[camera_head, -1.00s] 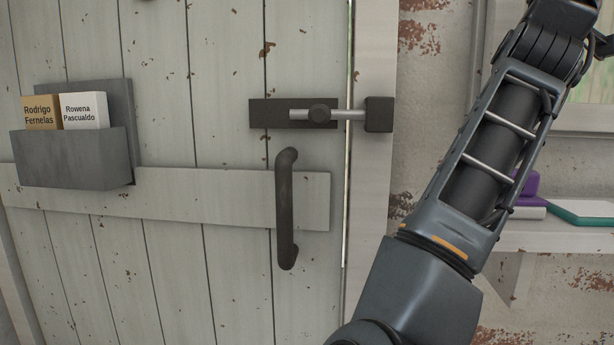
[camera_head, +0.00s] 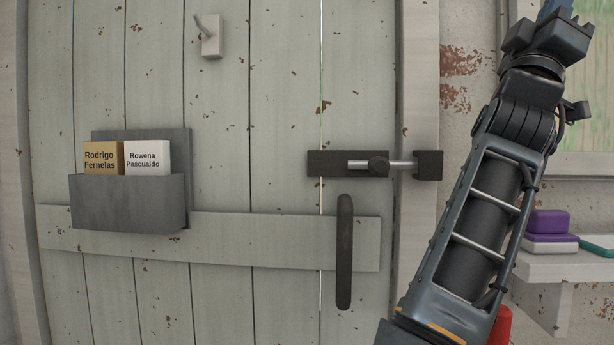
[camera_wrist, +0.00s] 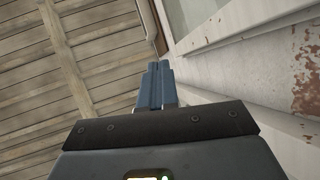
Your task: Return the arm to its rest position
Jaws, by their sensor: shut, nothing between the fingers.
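My arm rises along the right side of the head view, with the wrist bent upward near the top. My gripper (camera_wrist: 157,86) shows in the wrist view with its blue fingers together and nothing between them. In the head view only a bit of blue shows at the top edge, above the wrist. The wrist view looks up past the fingers at a plank ceiling (camera_wrist: 90,60) and a white wall (camera_wrist: 250,75). The fingers appear apart from both.
A whitewashed plank door (camera_head: 250,120) fills the left and middle, with a slide bolt (camera_head: 348,164), a handle (camera_head: 344,252), a hook (camera_head: 211,38) and a letter holder (camera_head: 128,203) with two cards. At right, a shelf (camera_head: 550,267) holds a purple box (camera_head: 550,222). A red object (camera_head: 501,326) sits low behind my arm.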

